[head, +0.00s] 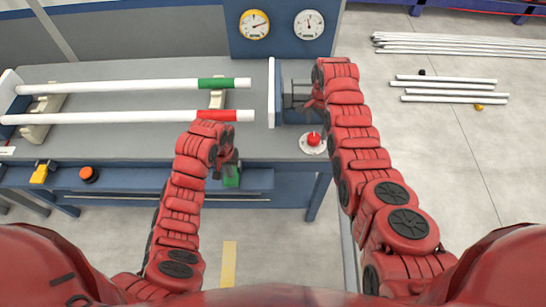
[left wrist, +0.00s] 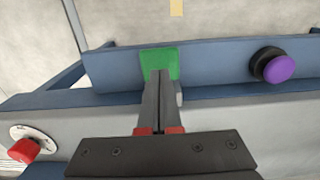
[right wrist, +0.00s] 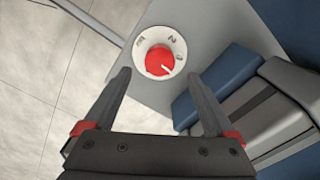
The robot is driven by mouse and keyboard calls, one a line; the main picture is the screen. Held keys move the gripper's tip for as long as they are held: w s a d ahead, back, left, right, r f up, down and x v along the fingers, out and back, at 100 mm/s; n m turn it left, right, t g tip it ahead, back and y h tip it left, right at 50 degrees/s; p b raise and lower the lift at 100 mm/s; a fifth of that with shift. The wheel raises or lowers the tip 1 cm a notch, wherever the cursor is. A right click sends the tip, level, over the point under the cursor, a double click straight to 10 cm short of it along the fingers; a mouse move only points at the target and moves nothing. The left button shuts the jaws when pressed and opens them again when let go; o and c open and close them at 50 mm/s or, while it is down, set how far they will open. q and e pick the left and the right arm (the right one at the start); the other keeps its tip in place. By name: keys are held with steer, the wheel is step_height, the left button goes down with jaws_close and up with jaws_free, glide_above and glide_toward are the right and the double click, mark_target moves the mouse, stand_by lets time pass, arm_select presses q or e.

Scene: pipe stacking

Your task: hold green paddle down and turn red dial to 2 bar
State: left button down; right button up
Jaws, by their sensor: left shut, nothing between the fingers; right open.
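The green paddle (head: 232,178) is on the front edge of the bench, partly behind my left gripper (head: 230,163). In the left wrist view the paddle (left wrist: 158,62) is a green square on the blue front rail. My left fingers are shut and empty, their tips overlapping the paddle; contact and how far it is pressed I cannot tell. The red dial (head: 313,139) sits on a white round plate at the bench's right corner. In the right wrist view the dial (right wrist: 158,61) has a white mark pointing lower right, away from the 2. My right gripper (right wrist: 159,76) is open, its fingers either side of the dial, apparently not touching.
A pipe with a green end (head: 130,86) and one with a red end (head: 130,117) lie on supports. A yellow-rimmed gauge (head: 254,24) and a white gauge (head: 308,24) are on the back panel. An orange button (head: 88,174) and a purple button (left wrist: 279,68) sit on the front rail.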

mark_target(314, 137)
steer(key=shift+f, duration=0.1)
steer(key=shift+s+f, duration=0.1)
steer(key=shift+f, duration=1.9)
steer(key=shift+w+r, duration=0.15)
steer(key=shift+w, duration=0.05)
steer(key=shift+s, duration=0.1)
steer(key=c, duration=1.2)
